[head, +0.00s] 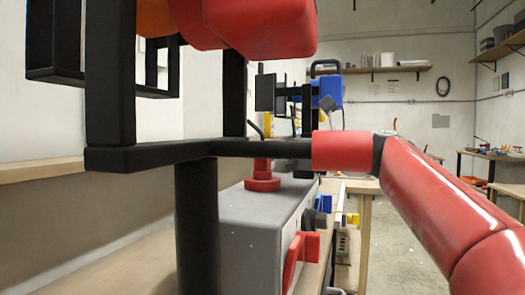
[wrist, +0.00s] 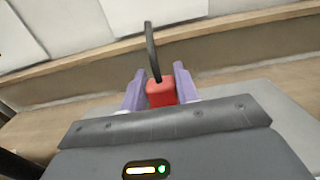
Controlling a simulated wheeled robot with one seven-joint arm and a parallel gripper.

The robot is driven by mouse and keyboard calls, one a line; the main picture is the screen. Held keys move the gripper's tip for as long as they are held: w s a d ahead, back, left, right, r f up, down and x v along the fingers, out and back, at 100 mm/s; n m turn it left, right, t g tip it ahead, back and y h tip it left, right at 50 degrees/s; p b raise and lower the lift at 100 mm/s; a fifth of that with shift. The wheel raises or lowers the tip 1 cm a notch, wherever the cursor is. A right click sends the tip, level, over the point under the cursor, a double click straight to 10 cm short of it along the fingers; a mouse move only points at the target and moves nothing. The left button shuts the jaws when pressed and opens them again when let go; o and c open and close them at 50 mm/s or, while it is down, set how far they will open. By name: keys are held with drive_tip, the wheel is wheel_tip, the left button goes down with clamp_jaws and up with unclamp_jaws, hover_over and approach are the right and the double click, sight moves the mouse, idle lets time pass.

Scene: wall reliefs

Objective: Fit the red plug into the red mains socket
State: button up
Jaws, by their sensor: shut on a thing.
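The red plug (wrist: 160,94) is a small red block in the wrist view, with a black cable rising from it. My gripper (wrist: 159,76) is shut on it, with a purple finger on each side. I cannot make out the gripper's fingers in the head view. The plug's front end is hidden in the wrist view.
A red handle-like part (head: 301,255) sticks out from the grey box's right side. Blue and dark parts lie beyond it. A blue device (head: 327,91) shows farther back. A pale wall with a wooden ledge (head: 45,169) runs along the left. Open floor (head: 405,240) lies right.

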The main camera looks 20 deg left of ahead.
drive_tip(key=shift+f+b, duration=0.4)
drive_tip(key=shift+f, duration=0.25)
drive_tip(key=o, duration=1.1)
drive_tip(key=shift+c, duration=0.2)
drive_tip(key=shift+r, duration=0.1)
drive_tip(key=d, duration=0.7)
drive_tip(key=shift+s+d, duration=0.3)
drive_tip(key=shift+d, duration=0.1)
